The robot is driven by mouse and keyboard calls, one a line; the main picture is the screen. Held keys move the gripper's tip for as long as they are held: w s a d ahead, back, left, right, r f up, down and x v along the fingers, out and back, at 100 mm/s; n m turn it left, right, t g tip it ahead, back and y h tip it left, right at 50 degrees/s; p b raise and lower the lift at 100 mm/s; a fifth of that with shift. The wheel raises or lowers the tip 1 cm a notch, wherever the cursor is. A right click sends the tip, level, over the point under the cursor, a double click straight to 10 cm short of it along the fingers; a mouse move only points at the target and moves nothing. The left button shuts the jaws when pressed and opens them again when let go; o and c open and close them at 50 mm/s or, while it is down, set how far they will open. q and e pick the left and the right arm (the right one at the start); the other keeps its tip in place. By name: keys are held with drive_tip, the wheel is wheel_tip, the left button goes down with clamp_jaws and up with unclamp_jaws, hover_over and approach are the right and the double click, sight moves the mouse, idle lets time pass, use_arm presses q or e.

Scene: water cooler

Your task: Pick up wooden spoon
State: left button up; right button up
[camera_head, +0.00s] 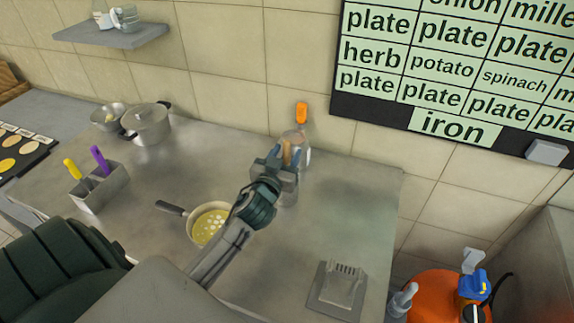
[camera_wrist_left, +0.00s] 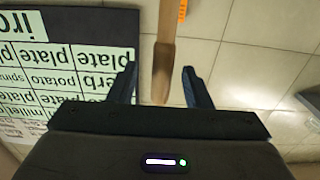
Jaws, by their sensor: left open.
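The wooden spoon shows as a brown handle (camera_wrist_left: 164,52) in the left wrist view, standing between my left gripper's fingers with gaps on both sides. In the head view, a small part of the wooden spoon (camera_head: 287,152) shows at the gripper, near the back edge of the metal counter. My left gripper (camera_head: 283,160) is open around the handle; its two dark fingers also show in the left wrist view (camera_wrist_left: 160,84). The spoon's lower part is hidden behind the gripper in the head view. My right gripper is not in view.
An orange-handled utensil (camera_head: 302,113) stands just behind my gripper.

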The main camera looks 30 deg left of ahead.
use_arm(q)
drive_tip(key=shift+r+p+x, duration=0.25)
drive_tip(key=shift+p+x, duration=0.25)
drive_tip(key=shift+x, duration=0.7)
drive_tip(key=shift+w+a+f, duration=0.15)
drive_tip(key=shift+w, duration=0.3)
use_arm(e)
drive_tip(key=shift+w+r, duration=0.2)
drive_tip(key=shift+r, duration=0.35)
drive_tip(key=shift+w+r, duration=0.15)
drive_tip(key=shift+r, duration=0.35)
use_arm(q)
clamp_jaws()
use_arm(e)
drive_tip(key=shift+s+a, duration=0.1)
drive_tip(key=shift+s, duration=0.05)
